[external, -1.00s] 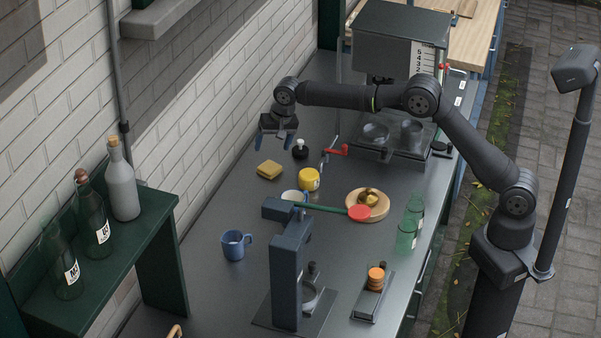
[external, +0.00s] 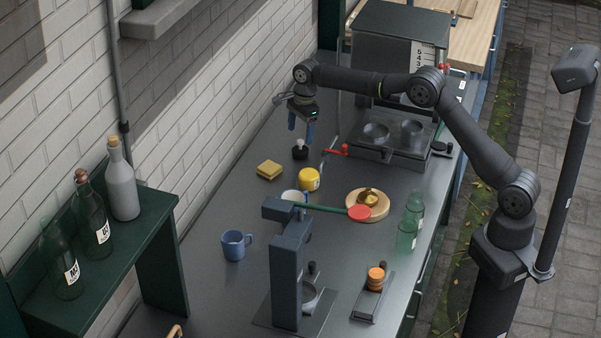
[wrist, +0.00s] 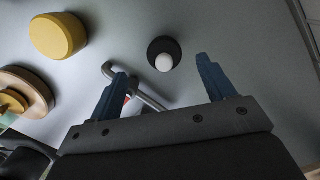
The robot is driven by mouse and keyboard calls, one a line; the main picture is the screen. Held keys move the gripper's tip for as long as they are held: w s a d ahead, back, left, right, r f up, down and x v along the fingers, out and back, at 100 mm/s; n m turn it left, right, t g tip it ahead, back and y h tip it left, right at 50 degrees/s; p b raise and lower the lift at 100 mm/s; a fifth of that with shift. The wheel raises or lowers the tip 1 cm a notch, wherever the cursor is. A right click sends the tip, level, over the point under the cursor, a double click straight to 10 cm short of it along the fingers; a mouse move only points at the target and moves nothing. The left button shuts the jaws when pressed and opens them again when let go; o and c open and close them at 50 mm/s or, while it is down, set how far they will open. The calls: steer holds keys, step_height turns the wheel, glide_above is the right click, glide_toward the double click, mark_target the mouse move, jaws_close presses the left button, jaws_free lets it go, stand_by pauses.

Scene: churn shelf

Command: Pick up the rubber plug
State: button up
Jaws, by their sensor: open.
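A small black round piece with a pale knob on top, which looks like the rubber plug (external: 300,153), stands upright on the grey counter near the wall. In the wrist view the plug (wrist: 158,47) shows as a black disc with a white ball, lying ahead between the directions of the two fingers. My gripper (external: 300,127) is above the plug, pointing down, with blue fingers spread and nothing between them. In the wrist view my gripper (wrist: 163,69) is open, and the plug is apart from both fingertips.
A bent grey rod with a red handle (external: 336,151) is close to the plug on the right. A yellow sponge (external: 269,170) and a yellow round container (external: 309,179) are nearby. The brick wall (external: 225,95) borders the left side.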

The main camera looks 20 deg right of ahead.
mark_target(300, 143)
steer(key=shift+w+f, duration=0.15)
steer(key=shift+f, duration=3.3)
steer(key=c, duration=1.1)
steer(key=shift+o, duration=0.2)
